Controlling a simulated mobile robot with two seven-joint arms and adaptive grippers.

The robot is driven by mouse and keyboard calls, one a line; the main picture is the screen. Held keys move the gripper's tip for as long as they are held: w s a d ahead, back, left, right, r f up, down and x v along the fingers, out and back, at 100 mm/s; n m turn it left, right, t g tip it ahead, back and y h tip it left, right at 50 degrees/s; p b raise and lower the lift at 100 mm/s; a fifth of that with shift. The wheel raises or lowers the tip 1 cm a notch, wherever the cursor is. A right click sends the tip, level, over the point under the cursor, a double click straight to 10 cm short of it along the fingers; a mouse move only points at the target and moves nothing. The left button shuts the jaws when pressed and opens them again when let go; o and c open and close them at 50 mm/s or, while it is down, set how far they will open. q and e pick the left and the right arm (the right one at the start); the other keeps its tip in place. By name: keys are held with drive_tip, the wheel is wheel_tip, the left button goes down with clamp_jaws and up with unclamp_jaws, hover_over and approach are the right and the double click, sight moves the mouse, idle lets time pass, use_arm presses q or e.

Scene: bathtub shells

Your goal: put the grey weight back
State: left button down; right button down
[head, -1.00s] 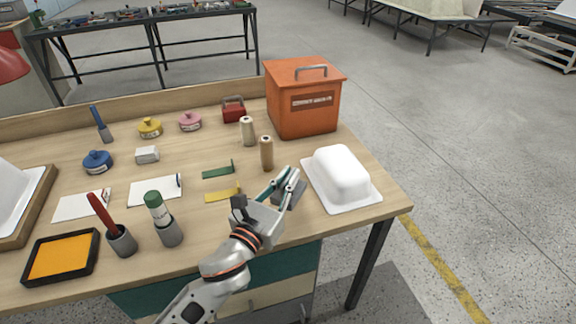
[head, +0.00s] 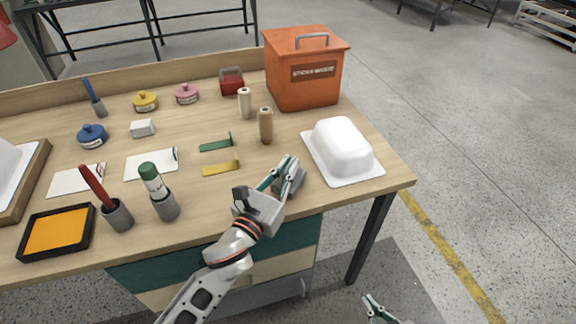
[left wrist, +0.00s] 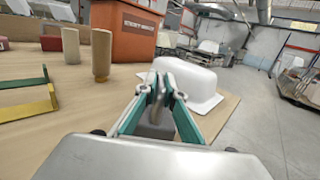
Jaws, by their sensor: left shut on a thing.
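The grey weight (head: 293,181) is a small grey block at the front right of the workbench, left of the white shell. My left gripper (head: 284,170) is shut on it, and its fingers partly hide it. In the left wrist view the weight (left wrist: 155,130) shows as a grey piece between and below the fingertips (left wrist: 160,90). I cannot tell whether it touches the tabletop. My right gripper (head: 376,308) is at the bottom edge, off the bench above the floor, mostly cut off, its jaws unclear.
An orange box (head: 305,75) stands behind. Two wooden cylinders, green (head: 215,143) and yellow (head: 220,168) angle pieces, and tool cups crowd the left. The bench's right edge (head: 400,187) is close.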

use_arm(q)
drive_tip(key=c, duration=2.5)
unclamp_jaws()
drive_tip(key=shift+f, duration=0.15)
drive_tip(key=o, duration=0.4)
drive_tip(key=shift+c, duration=0.2)
use_arm(e)
drive_tip(key=shift+s+a+f, duration=0.15)
drive_tip(key=shift+s+f, duration=0.05)
drive_tip(key=shift+s, duration=0.05)
drive_tip(key=shift+s, duration=0.1)
drive_tip(key=shift+s, duration=0.1)
use_arm(q)
drive_tip(key=shift+s+a, duration=0.1)
drive_tip(key=shift+s, duration=0.1)
drive_tip(key=v, duration=1)
drive_tip(key=shift+s+a, duration=0.4)
drive_tip(key=shift+s, duration=0.3)
use_arm(e)
drive_tip(key=shift+w, duration=0.4)
drive_tip(key=shift+s+f, duration=0.2)
drive_tip(key=shift+s, duration=0.15)
